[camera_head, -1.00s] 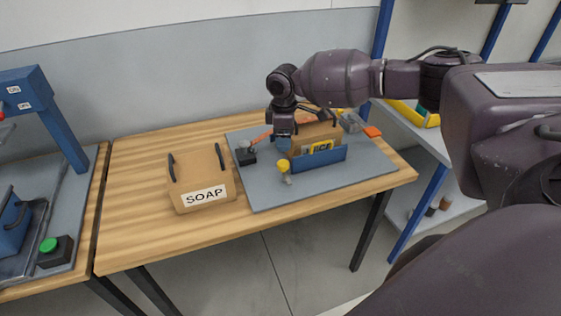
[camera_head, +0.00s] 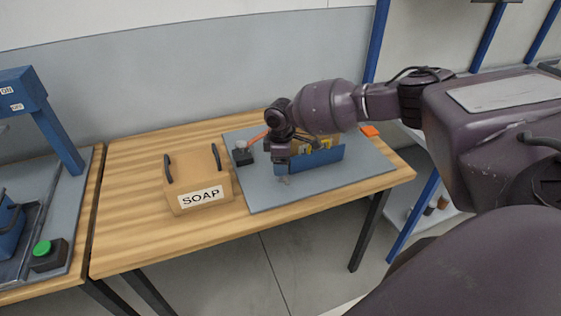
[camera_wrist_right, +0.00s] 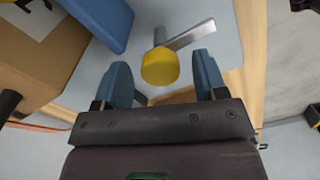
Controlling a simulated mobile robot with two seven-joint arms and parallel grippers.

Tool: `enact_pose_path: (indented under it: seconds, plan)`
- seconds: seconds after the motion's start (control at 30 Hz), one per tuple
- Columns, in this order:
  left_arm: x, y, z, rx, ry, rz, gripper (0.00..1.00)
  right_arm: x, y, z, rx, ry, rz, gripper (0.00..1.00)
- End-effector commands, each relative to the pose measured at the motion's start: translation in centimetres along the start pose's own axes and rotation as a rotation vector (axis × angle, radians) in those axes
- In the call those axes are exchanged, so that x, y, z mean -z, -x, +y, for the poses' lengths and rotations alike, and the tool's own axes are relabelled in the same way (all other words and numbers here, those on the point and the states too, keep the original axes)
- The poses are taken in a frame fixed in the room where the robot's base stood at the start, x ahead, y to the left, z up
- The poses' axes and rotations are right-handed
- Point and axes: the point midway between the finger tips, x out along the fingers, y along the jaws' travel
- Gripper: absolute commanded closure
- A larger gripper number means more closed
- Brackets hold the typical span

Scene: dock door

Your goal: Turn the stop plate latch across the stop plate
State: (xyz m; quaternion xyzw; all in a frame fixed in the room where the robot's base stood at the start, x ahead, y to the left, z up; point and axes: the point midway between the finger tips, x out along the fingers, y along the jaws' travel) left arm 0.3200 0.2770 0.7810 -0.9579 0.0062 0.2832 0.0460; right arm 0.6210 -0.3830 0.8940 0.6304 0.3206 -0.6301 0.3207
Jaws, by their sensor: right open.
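The latch has a yellow knob (camera_wrist_right: 160,67) and a flat grey metal arm (camera_wrist_right: 190,35). In the wrist view the arm points up and right, away from the blue stop plate (camera_wrist_right: 100,18). In the head view the stop plate (camera_head: 318,160) stands upright along the front of a box. My right gripper (camera_head: 282,168) is at its left end and hides the knob there. A bit of the latch (camera_head: 284,180) shows below the fingers. In the wrist view the open blue fingers (camera_wrist_right: 163,75) stand either side of the knob, with gaps. My left gripper is out of view.
A grey mat (camera_head: 355,177) lies under the fixture on the wooden table (camera_head: 130,225). A cardboard box marked SOAP (camera_head: 200,180) stands left of it. A black block (camera_head: 243,156) sits at the mat's left. The mat's front is clear.

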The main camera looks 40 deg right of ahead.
Motion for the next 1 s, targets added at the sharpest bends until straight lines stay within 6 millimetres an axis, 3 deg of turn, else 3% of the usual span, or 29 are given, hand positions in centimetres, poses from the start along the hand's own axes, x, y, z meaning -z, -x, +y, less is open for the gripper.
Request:
enact_pose_path:
  seconds: [0.03, 0.33, 0.67, 1.0]
  plan:
    - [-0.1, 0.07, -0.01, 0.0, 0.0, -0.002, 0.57, -0.01, 0.0, -0.01, 0.0, 0.0, 0.0, 0.38]
    - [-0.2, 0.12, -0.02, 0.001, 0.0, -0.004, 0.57, -0.01, 0.01, -0.01, 0.0, 0.0, 0.0, 0.84]
    - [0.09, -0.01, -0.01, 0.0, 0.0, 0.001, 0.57, -0.06, -0.05, -0.05, 0.002, 0.045, -0.002, 0.84]
    - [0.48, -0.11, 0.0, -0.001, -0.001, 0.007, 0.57, 0.0, -0.06, -0.08, 0.002, 0.279, 0.001, 0.84]
